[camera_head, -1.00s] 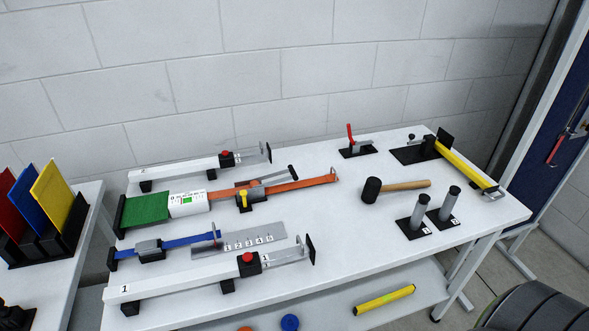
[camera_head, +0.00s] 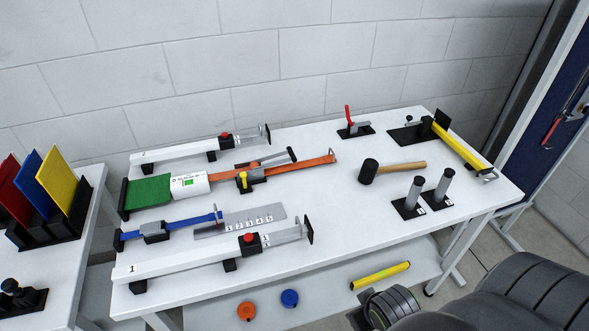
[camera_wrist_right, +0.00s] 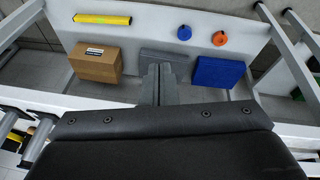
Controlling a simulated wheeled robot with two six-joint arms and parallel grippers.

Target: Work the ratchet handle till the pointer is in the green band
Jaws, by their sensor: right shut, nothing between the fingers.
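The strap runs left to a white gauge box (camera_head: 186,183) with a small green patch, beside green webbing (camera_head: 147,194). The pointer is too small to make out. My right gripper (camera_wrist_right: 160,75) is shut and empty in the right wrist view, facing the lower shelf, well away from the ratchet. In the head view my right arm is at the lower right. My left gripper is not in view.
Near the ratchet are a blue strap (camera_head: 190,222), numbered plate (camera_head: 240,221), white clamp bars (camera_head: 195,258), a mallet (camera_head: 400,166) and two grey posts (camera_head: 443,185).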

